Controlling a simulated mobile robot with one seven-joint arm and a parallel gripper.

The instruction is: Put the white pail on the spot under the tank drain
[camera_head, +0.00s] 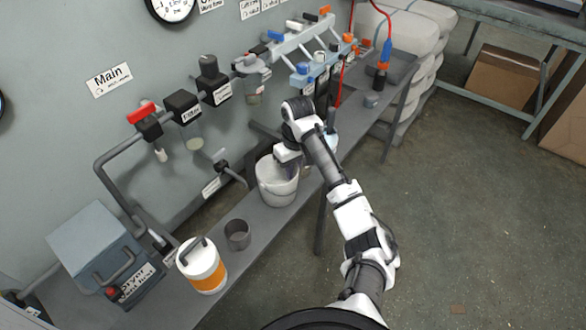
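The white pail (277,188) stands upright on the long grey bench, near the middle of the view. My gripper (287,158) is at the pail's far rim, pointing down toward its opening. The arm hides part of the gripper, and I cannot tell whether its fingers touch or grip the rim. A grey pipe with a small valve (224,168) bends down toward the bench just left of the pail, with a label below it. It may be the tank drain; I cannot read the label. No marked spot is clearly visible on the bench.
A white and orange canister (203,267) and a grey cup (238,235) stand left of the pail. A blue-grey box (97,245) sits at the bench's left end. Pipes and valves line the wall (75,130). The floor (455,220) at right is mostly clear.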

